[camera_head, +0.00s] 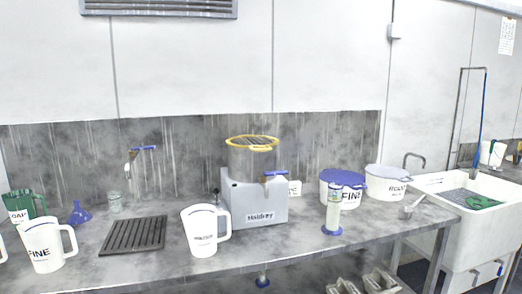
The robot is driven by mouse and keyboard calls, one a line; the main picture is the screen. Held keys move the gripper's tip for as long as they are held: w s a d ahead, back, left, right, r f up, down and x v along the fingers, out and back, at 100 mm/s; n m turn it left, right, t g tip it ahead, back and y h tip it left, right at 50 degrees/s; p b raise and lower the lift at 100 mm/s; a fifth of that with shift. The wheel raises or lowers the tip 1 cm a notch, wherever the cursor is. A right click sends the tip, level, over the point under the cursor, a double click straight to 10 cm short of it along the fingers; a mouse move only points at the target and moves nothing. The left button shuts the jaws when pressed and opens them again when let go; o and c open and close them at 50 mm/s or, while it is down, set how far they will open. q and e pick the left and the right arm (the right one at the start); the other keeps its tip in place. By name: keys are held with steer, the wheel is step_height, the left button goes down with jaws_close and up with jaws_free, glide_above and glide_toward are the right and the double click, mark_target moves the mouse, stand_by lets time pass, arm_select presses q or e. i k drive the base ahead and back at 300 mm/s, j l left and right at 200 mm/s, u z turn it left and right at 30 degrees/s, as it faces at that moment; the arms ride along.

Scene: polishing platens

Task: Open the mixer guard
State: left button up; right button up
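The mixer (258,206) stands upright on the counter near the middle of the view, a grey-white machine with dark lettering on its front. Its guard (252,142) is a yellow ring with bars across it. The guard lies roughly level over the top of the grey bowl (250,162), so it looks closed. A blue handle (274,175) sticks out at the mixer's upper right front. Neither of my grippers is in view.
A white jug (204,231) stands just in front of the mixer on the left. A dark slatted drain mat (134,236) lies further left. Right of the mixer are a measuring cylinder (333,212), a blue-lidded FINE tub (345,190) and a sink (480,220).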

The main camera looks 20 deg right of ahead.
mark_target(266, 146)
steer(key=i+j+z, duration=0.2)
steer(key=z, duration=0.2)
steer(key=i+j+z, duration=0.5)
steer(key=z, duration=0.25)
